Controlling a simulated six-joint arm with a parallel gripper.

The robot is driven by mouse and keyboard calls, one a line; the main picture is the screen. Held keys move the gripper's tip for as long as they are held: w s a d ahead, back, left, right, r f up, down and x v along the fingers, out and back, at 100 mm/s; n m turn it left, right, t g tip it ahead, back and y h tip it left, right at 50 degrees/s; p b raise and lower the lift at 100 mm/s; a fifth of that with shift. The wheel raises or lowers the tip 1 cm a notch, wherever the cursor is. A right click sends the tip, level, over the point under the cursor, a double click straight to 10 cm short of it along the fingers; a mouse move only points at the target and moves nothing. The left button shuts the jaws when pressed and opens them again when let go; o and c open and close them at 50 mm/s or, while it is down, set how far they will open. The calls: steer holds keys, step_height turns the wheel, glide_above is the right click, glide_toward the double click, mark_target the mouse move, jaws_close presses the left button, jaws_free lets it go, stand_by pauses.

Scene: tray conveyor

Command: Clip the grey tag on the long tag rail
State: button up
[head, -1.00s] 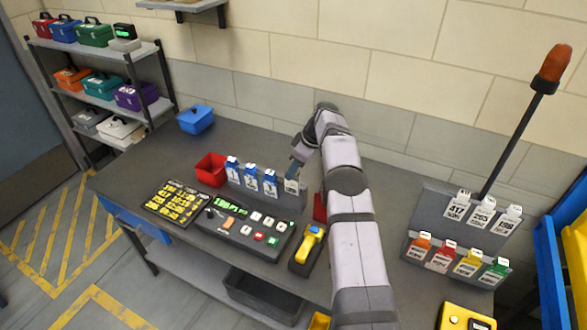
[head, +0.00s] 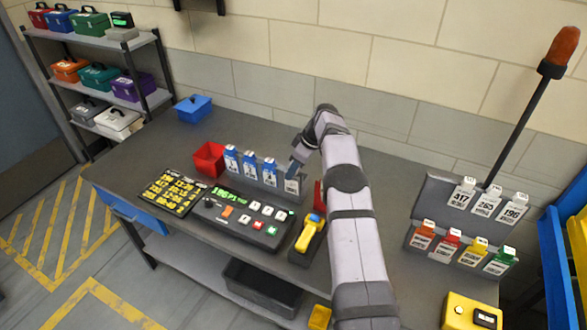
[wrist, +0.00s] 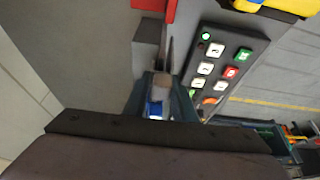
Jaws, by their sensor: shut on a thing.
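The grey tag (head: 292,187) has a pale label with dark print and hangs upright at the right end of a dark rail (head: 275,190). Three blue tags (head: 250,166) with white labels hang along that rail to its left. My gripper (head: 297,168) is shut on the top of the grey tag. I cannot tell whether the tag's clip is seated on the rail or just in front of it. In the wrist view, my fingers (wrist: 158,92) are close together, with a bit of blue (wrist: 155,108) behind them; the grey tag is mostly hidden there.
A console with buttons (head: 240,218) and a yellow handheld device (head: 310,232) lie in front of the rail. A red bin (head: 209,158) stands to its left. A stand at the right holds white tags (head: 487,203) above coloured ones.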

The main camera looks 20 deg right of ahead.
steer(key=shift+f, duration=0.1)
steer(key=o, duration=1.2)
steer(key=shift+c, duration=0.2)
steer(key=shift+b+v, duration=1.5)
steer(key=shift+v, duration=2.2)
